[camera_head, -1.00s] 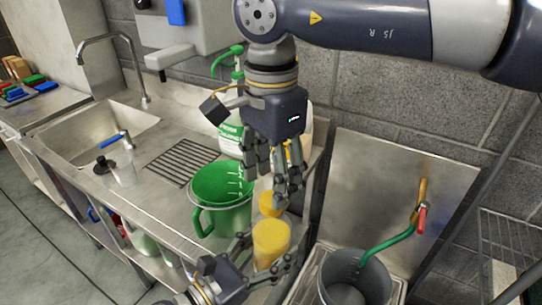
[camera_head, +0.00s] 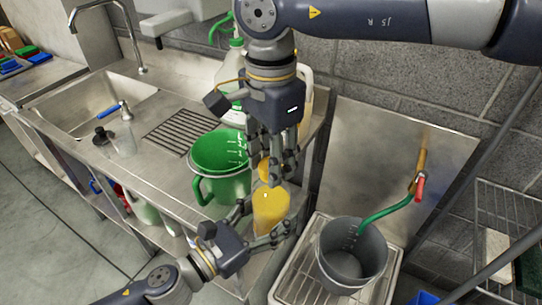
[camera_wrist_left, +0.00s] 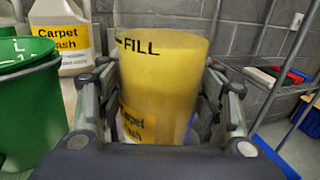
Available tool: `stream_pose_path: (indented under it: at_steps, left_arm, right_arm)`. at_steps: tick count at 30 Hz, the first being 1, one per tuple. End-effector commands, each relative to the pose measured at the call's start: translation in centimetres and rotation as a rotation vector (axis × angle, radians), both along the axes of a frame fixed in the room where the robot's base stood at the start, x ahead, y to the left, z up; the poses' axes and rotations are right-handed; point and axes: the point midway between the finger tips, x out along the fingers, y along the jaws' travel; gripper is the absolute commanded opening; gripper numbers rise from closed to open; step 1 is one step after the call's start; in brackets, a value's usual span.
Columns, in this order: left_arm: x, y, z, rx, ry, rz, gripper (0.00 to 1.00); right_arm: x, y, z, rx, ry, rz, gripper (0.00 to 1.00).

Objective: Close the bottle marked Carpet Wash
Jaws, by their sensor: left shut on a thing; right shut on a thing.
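A clear bottle (camera_head: 270,212) of yellow liquid stands upright. The left wrist view shows it up close (camera_wrist_left: 162,75), with a FILL line and a yellow Carpet Wash label. My left gripper (camera_head: 262,230) is shut around its lower part; its fingers show on both sides in the left wrist view (camera_wrist_left: 160,110). My right gripper (camera_head: 276,174) points down just above the bottle and is shut on a small yellow piece (camera_head: 264,168), which looks like a cap. The fingers partly hide it, and I cannot tell whether it touches the bottle's top.
A green measuring jug (camera_head: 220,167) stands close left of the bottle. A white jug also labelled Carpet Wash (camera_wrist_left: 60,38) stands behind. A grey bucket (camera_head: 352,255) under a green hose (camera_head: 385,215) is at the right. The sink (camera_head: 105,95) is at the far left.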

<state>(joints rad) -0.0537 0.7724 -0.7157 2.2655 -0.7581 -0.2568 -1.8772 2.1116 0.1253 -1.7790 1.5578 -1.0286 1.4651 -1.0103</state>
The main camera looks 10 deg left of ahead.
Motion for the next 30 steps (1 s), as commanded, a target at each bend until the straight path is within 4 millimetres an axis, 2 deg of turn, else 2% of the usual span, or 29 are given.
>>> stream_pose_path:
  at_steps: [4,8,30]
  left_arm:
    - [-0.03,-0.09,0.28,-0.002,-0.007,-0.003,0.00]
    - [-0.05,-0.10,0.28,-0.002,-0.007,-0.003,0.00]
    - [-0.13,-0.19,0.31,-0.001,-0.009,-0.007,0.00]
  right_arm:
    - [0.00,0.07,0.03,0.003,0.000,-0.045,0.05]
    - [-0.01,0.11,0.02,0.003,0.000,-0.201,0.05]
    - [0.04,0.23,0.01,0.002,-0.001,-1.401,0.05]
